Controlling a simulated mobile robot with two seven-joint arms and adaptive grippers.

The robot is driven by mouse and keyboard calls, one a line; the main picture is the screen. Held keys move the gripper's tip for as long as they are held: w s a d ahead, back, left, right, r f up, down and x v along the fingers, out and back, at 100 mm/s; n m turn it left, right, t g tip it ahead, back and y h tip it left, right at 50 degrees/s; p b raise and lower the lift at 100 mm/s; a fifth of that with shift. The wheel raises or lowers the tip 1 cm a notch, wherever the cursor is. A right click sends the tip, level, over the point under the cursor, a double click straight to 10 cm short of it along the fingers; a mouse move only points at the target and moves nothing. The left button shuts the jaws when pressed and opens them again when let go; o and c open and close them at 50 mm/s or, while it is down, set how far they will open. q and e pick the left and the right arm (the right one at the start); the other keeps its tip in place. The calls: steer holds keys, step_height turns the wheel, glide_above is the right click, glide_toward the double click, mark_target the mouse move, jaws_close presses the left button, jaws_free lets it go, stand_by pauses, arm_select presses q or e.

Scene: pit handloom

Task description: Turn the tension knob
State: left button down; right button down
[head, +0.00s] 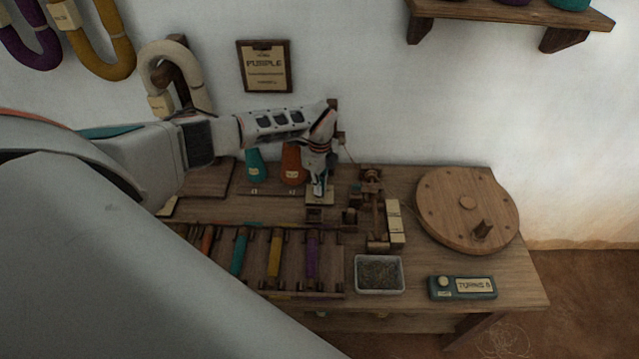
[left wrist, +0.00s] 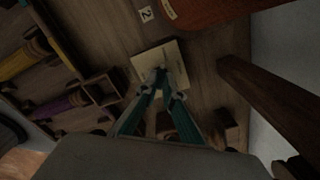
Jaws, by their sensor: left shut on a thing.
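My left gripper (head: 319,188) reaches down over the back middle of the wooden bench. Its fingertips are at a pale square plate (head: 328,198). In the left wrist view the teal fingers (left wrist: 164,88) come together over this plate (left wrist: 148,58), shut on a small dark thing at its middle, which I take for the tension knob. The fingers cover most of the knob, so its turn angle cannot be told. In the head view the knob is hidden behind the gripper. My right gripper is not in view.
Teal (head: 255,168) and orange (head: 293,165) cones stand just left of the gripper. A wooden winding device (head: 376,215) stands to its right. A rack of coloured bobbins (head: 274,255), a tray (head: 380,289), a round wooden wheel (head: 440,205) and a turns counter (head: 462,287) share the bench.

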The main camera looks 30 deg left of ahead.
arm_select(q)
steer(key=shift+n, duration=0.3)
stand_by(0.4)
steer(key=c, duration=2.2)
jaws_free()
steer(key=shift+r, duration=0.1)
step_height(320, 180, up, 12)
steer(key=shift+f, duration=0.1)
